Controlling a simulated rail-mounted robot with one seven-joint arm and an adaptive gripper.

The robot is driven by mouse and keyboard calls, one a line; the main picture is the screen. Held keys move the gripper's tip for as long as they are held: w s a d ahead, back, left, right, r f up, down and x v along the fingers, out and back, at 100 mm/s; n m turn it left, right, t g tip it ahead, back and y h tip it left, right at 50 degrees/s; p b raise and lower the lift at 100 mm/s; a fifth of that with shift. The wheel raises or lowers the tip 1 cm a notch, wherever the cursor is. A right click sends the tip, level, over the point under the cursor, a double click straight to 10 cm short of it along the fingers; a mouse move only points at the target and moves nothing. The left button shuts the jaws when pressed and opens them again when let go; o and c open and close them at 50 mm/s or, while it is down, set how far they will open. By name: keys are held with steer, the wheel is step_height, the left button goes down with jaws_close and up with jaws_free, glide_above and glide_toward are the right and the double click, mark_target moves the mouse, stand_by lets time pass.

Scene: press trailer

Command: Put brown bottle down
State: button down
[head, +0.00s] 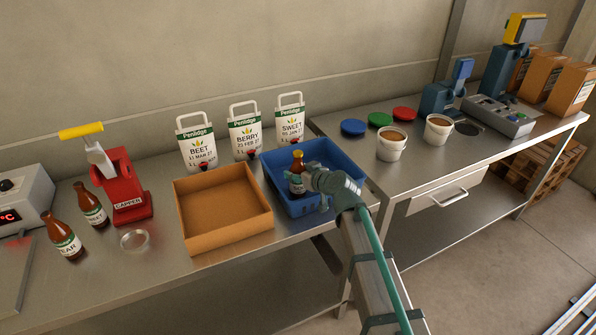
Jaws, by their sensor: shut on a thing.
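A brown bottle (297,173) with a yellow cap and a white label stands roughly upright in the head view, at the near side of the blue tray (341,160). My gripper (306,183) is shut on this bottle, reaching in from the right. The gripper hides part of the bottle and part of the tray. I cannot tell whether the bottle's base touches the tray floor. Two other brown bottles, one labelled PEAR (66,243) and one behind it (91,206), stand on the left of the steel bench (150,280).
An empty cardboard box (190,241) sits left of the blue tray. Penlidge pouches (197,146) stand behind them. A red capper (124,190) and a small glass dish (134,240) are further left. White tubs (391,147) and coloured lids (380,119) occupy the right bench.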

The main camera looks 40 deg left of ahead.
steer(key=shift+f, duration=0.1)
steer(key=shift+c, duration=1.8)
jaws_free()
steer(key=shift+r, duration=0.3)
steer(key=b+v, duration=0.2)
steer(key=v, duration=0.8)
steer(key=shift+s+d+f+b, duration=0.15)
steer(key=shift+d+b, duration=0.1)
steer(key=shift+b, duration=0.05)
steer(key=shift+v, duration=0.75)
